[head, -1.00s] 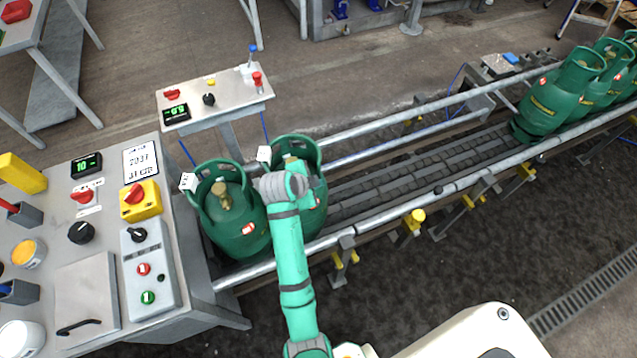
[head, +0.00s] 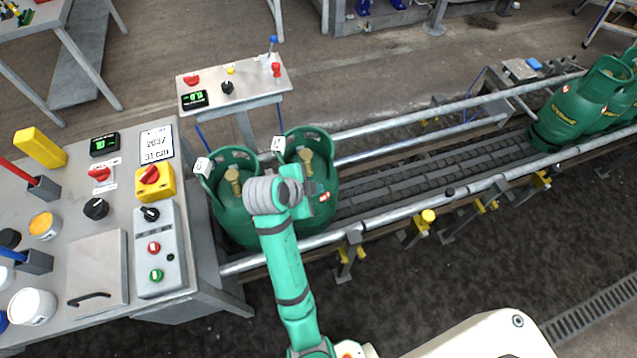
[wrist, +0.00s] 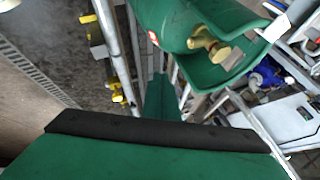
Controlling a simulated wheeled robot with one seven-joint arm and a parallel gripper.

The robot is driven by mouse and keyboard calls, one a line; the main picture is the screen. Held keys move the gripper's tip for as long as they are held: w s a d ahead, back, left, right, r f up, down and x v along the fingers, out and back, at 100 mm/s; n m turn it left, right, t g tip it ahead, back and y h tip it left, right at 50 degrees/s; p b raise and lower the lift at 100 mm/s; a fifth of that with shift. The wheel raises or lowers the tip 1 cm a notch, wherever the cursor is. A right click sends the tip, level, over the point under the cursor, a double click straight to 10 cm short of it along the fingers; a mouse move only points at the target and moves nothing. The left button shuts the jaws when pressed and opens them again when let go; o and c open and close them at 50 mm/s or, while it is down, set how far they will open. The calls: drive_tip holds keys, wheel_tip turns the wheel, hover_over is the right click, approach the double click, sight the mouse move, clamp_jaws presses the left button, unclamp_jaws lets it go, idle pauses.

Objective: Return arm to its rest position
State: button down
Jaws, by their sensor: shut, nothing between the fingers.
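The right cylinder (head: 322,208) and the left cylinder (head: 226,208) stand upright side by side, each with a brass valve and a white tag. My arm partly hides both. In the wrist view a green cylinder (wrist: 170,18) with its brass valve shows at the top. I cannot tell whether the gripper touches the right cylinder.
Several green cylinders (head: 580,108) stand at the far right of the conveyor (head: 430,160). A control desk (head: 95,255) with switches, cups and a yellow box is at the left. A small control panel (head: 250,88) stands behind the cylinders. The near rail (head: 400,219) borders open floor.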

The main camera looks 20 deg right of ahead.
drive_tip(key=shift+a+r, duration=0.15)
drive_tip(key=s+a+f+n+t+y, duration=0.2)
drive_tip(key=s+a+f+n+t, duration=0.15)
drive_tip(key=s+n, duration=0.35)
drive_tip(key=s+a+f+n+t+y, duration=0.1)
drive_tip(key=s+a+f+n+t, duration=0.3)
drive_tip(key=n, duration=0.4)
drive_tip(key=s+a+r+n+t+y, duration=0.1)
drive_tip(key=s+a+r+n+t, duration=0.1)
drive_tip(key=s, duration=0.6)
drive_tip(key=s+a+r+n+t+y, duration=0.2)
drive_tip(key=s+a+r+n, duration=0.2)
drive_tip(key=s+a+r, duration=0.3)
drive_tip(key=shift+s+r+y, duration=0.3)
drive_tip(key=shift+s+r, duration=0.45)
drive_tip(key=shift+s, duration=0.2)
drive_tip(key=shift+t, duration=0.25)
